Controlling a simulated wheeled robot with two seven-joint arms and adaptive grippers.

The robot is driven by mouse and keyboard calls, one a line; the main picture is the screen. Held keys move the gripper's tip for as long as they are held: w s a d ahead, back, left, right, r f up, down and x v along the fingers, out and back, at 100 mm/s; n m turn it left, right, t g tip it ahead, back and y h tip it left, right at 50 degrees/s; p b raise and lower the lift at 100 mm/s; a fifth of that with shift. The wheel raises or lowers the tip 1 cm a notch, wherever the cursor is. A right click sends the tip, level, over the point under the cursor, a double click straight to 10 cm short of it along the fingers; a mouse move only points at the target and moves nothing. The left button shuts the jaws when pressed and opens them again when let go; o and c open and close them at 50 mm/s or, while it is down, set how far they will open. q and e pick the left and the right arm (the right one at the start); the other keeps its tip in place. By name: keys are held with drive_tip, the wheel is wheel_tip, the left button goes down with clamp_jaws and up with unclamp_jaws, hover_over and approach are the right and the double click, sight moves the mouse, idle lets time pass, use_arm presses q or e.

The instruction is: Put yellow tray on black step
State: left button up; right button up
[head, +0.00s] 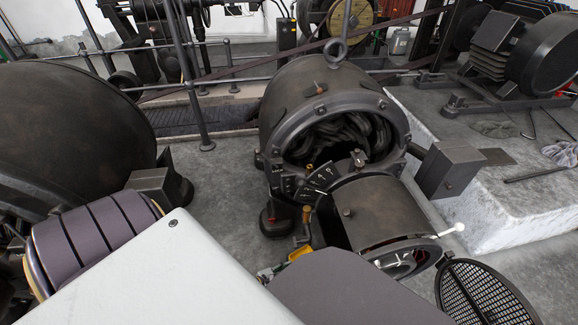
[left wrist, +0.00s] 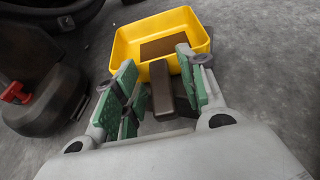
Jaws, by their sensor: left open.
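The yellow tray (left wrist: 122,48) lies on the grey floor in the left wrist view, with a flat brown piece (left wrist: 163,47) inside it. The tray's near edge is partly hidden. I cannot make out the black step for certain. My right gripper is not in view.
A large dark dynamo (head: 330,95) with an open end stands in the middle. A dark foot (left wrist: 45,108) with a red knob is left of the tray. A perforated cover (head: 487,292) lies at lower right. A pale stone plinth (head: 500,190) stands right.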

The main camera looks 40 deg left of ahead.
use_arm(q)
drive_tip(key=p+v, duration=0.4)
drive_tip(key=v, duration=0.7)
drive_tip(key=shift+s+r, duration=0.2)
drive_tip(key=shift+s, duration=0.1)
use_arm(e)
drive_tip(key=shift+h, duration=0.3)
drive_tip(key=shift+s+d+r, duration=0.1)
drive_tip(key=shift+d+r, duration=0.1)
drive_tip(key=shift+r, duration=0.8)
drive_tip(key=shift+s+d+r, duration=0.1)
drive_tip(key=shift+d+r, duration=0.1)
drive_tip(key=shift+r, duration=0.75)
